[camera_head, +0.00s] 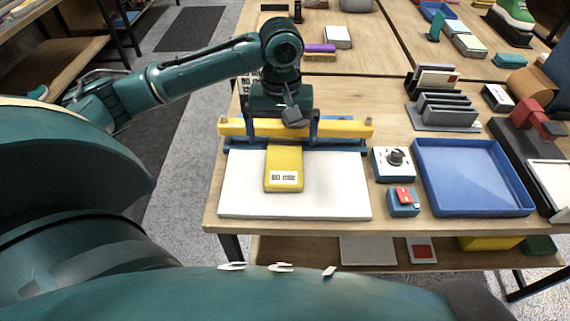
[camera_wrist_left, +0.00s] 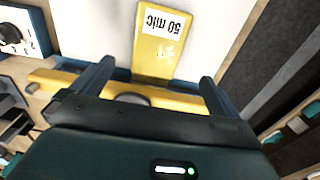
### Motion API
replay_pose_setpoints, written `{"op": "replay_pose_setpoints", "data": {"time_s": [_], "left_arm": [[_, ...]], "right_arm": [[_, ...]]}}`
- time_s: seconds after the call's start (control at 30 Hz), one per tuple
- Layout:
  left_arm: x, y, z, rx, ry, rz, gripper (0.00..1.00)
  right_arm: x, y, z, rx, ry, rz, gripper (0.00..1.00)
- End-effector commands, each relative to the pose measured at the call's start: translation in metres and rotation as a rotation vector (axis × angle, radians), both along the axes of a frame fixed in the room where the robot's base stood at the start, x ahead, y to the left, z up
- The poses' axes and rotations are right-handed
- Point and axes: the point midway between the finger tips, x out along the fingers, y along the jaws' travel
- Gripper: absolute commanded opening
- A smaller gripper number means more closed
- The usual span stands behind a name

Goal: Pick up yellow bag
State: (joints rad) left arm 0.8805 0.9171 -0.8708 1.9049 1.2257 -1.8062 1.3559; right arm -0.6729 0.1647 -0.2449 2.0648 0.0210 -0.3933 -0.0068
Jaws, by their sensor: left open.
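The yellow bag (camera_head: 284,160) lies flat on a white board (camera_head: 335,190) at the table's front left. It has a white label near its front end. In the left wrist view the bag (camera_wrist_left: 168,58) shows beyond the fingers, its label reading upside down. My left gripper (camera_head: 283,140) is over the bag's back end, with its two fingers spread wide, one to each side of the bag. The fingers also show apart in the wrist view (camera_wrist_left: 157,72). I cannot tell whether they touch anything. My right gripper is not in view.
A long yellow bar (camera_head: 346,129) on a blue frame crosses behind the board, under my left gripper. To the right are a white-topped box with a dark knob (camera_head: 396,158), a small blue device with a red top (camera_head: 404,201) and a blue tray (camera_head: 472,177).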

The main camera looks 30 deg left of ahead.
Motion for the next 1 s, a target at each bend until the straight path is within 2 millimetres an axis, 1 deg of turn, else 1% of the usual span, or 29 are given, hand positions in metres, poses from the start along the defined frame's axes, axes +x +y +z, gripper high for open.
{"op": "replay_pose_setpoints", "data": {"time_s": [0.03,0.1,0.37,0.6,0.73,0.93,1.0], "left_arm": [[-0.001,0.000,-0.010,0.000,0.004,0.000,1.00],[0.000,0.000,-0.020,0.000,0.002,0.000,1.00],[-0.001,-0.002,-0.040,-0.001,0.001,-0.003,1.00],[-0.001,-0.005,-0.075,0.000,0.000,-0.002,1.00],[-0.001,-0.005,-0.082,0.000,-0.001,-0.002,1.00],[-0.001,-0.005,-0.082,-0.001,-0.002,-0.003,1.00],[-0.001,-0.005,-0.082,-0.001,-0.002,-0.003,0.95]], "right_arm": [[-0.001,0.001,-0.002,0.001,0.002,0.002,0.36],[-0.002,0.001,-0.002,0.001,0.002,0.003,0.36],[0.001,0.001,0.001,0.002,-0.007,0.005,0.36],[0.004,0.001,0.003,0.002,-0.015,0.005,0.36],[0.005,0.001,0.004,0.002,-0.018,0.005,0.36],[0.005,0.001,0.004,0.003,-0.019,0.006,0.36],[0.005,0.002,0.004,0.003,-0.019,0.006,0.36]]}}
